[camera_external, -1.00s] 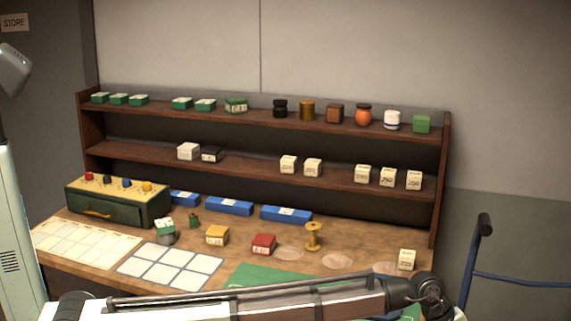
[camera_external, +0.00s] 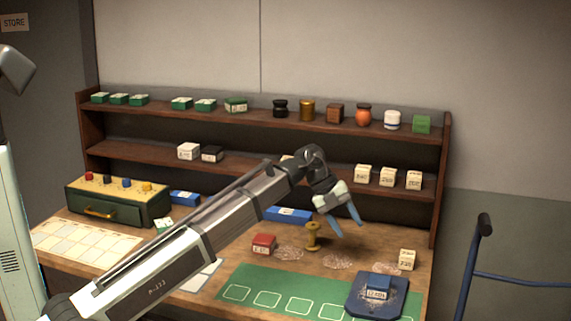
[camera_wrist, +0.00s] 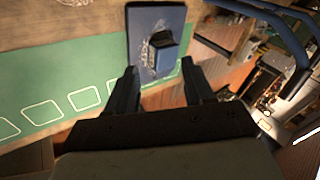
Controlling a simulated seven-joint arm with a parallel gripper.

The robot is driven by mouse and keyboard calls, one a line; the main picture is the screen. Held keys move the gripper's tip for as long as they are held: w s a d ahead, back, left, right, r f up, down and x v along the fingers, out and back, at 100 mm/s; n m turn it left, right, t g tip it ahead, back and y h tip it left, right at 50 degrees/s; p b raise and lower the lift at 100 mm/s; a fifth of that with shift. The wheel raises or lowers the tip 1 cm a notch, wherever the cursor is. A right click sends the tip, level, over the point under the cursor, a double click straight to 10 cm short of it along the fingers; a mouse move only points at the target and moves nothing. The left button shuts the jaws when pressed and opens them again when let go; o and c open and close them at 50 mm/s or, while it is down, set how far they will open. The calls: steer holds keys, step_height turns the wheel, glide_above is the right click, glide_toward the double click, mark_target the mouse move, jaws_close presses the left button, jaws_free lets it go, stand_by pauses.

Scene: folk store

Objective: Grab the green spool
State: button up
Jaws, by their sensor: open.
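A small green thing that may be the green spool stood on the table left of the yellow box in the earlier external view. It is hidden behind my arm now, and I cannot make it out in the wrist view. A yellow spool (camera_external: 313,238) stands upright on the table. My gripper (camera_external: 345,226) is open and empty, in the air just right of the yellow spool in the picture. In the wrist view its two fingers (camera_wrist: 159,72) are spread, with a blue box (camera_wrist: 162,54) beyond them.
The blue box sits on a dark blue tray (camera_external: 361,303) at the right of the green mat (camera_external: 250,280). A red box (camera_external: 264,244) stands left of the yellow spool. A white box (camera_external: 407,259) is at the right. Shelves (camera_external: 280,163) with several containers stand behind.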

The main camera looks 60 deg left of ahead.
steer(key=s+a+n+y, duration=0.1)
steer(key=s+a, duration=0.3)
steer(key=a, duration=0.6)
steer(key=s+a+n+g+y, duration=0.15)
steer(key=s+a, duration=0.25)
steer(key=a, duration=0.6)
steer(key=s+a+n+y, duration=0.1)
steer(key=s+a, duration=0.3)
steer(key=a, duration=0.6)
steer(key=s+a+n+g+y, duration=0.2)
steer(key=s+a+n+g, duration=0.15)
steer(key=s+a, duration=1.45)
steer(key=shift+t, duration=0.4)
steer(key=shift+w+f, duration=0.15)
steer(key=shift+f, duration=6.75)
steer(key=c, duration=0.8)
